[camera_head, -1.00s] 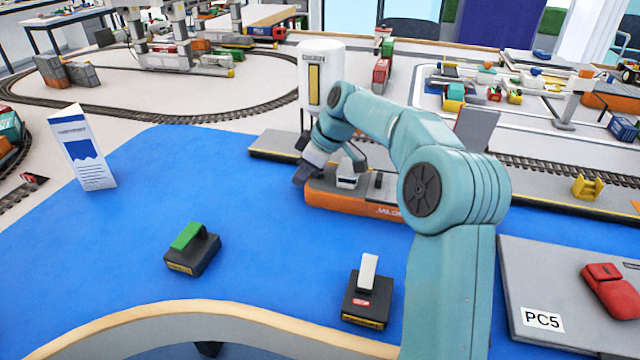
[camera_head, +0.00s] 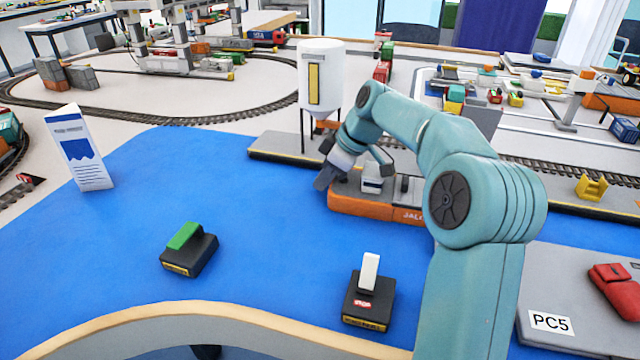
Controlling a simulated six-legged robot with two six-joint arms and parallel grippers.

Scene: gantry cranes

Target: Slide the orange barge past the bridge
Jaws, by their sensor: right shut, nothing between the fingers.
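The orange barge (camera_head: 375,206) floats on the blue surface against the grey quay, with a white cabin (camera_head: 372,177) and a dark post on its deck. My teal right arm hides its right end. My right gripper (camera_head: 325,181) is shut and empty, its dark fingers at the barge's left end; they look to be against it, though the exact contact is hard to tell. A grey raised slab (camera_head: 482,120) behind my arm may be the bridge; its lower part is hidden. My left gripper is out of view.
A white silo (camera_head: 321,75) stands on the quay behind the gripper. A black block with a green handle (camera_head: 188,248) and one with a white handle (camera_head: 369,295) lie in front. A folded leaflet (camera_head: 80,150) stands left. Blue surface between is clear.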

